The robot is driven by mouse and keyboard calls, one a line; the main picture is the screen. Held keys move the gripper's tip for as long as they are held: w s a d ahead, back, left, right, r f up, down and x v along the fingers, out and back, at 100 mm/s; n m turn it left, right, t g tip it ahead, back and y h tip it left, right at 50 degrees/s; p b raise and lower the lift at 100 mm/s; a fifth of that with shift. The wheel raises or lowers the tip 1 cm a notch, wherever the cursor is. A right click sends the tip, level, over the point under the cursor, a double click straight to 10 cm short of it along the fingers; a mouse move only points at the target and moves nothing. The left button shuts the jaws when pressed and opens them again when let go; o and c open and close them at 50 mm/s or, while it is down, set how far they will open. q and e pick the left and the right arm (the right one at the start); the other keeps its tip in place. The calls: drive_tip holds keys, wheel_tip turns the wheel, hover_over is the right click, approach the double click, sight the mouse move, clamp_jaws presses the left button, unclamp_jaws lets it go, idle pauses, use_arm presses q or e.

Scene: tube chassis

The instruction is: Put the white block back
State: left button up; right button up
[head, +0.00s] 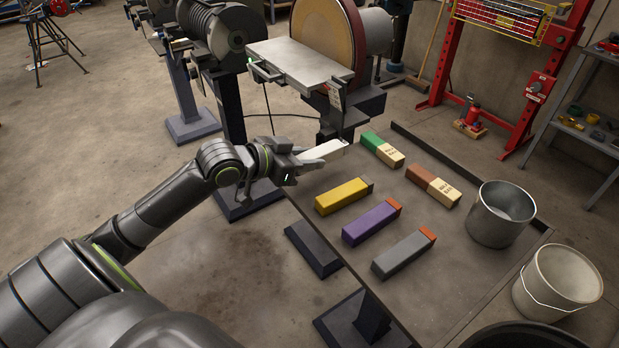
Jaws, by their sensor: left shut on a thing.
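The white block (330,149) is in the jaws of my left gripper (316,157), which is shut on it. The block points to the right and a little away, and its near part is hidden by the fingers. It appears to be held above the far left part of the tray-like surface (450,255), left of the green block (383,149); I cannot tell its exact height. My right gripper is not in view.
A yellow block (344,196), a purple block (371,223), a grey block (404,254) and a brown block (433,185) lie on the surface. A disc sander (300,65) stands behind the gripper.

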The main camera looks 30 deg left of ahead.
sight(307, 184)
use_arm(q)
drive_tip(key=shift+f, duration=0.4)
wheel_tip(307, 184, down, 3)
drive_tip(key=shift+f+b, duration=0.15)
drive_tip(key=shift+b, duration=0.15)
drive_tip(key=shift+f, duration=0.25)
drive_tip(key=shift+f, duration=0.1)
drive_tip(key=o, duration=1)
drive_tip(key=shift+o, duration=0.4)
